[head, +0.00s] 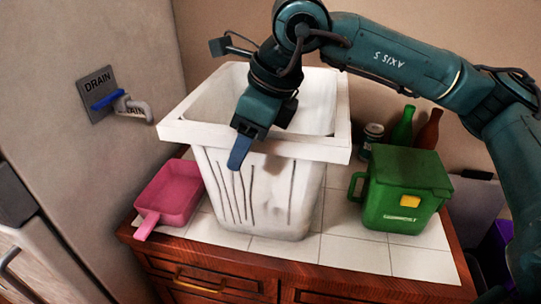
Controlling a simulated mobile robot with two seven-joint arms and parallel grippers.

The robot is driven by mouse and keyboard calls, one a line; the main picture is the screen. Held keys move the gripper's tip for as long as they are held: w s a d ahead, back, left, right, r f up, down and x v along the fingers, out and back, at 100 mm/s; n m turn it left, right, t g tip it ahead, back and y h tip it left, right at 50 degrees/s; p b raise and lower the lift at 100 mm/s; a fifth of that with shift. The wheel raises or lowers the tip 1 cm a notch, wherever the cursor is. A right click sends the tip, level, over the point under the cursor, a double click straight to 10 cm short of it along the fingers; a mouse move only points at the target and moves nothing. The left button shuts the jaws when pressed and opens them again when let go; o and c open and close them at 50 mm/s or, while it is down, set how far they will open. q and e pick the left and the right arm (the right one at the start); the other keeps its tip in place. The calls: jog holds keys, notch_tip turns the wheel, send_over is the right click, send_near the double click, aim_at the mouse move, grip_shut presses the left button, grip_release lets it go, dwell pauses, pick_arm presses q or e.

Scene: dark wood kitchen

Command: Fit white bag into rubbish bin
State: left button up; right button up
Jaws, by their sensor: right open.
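A large white rubbish bin (258,200) with a wide square rim stands on the tiled counter. Its front has several dark vertical lines and smudges. I cannot make out a white bag as a thing apart from the bin; the pale inside (318,98) shows only in part behind my arm. My right gripper (240,153) reaches over the bin from above, with its blue fingertip at the front rim, pointing down. It is open, and nothing shows held in it. I cannot tell if it touches the rim. My left gripper is not in view.
A pink scoop (172,196) lies left of the bin. A green lidded box (402,190) stands to the right, with a jar (372,137), a green bottle (403,125) and a brown bottle (429,130) behind it. A drain fixture (128,104) juts from the left wall.

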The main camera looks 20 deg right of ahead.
jog(key=shift+f, duration=0.15)
jog(key=shift+c, duration=0.3)
grip_shut()
dwell(0.6)
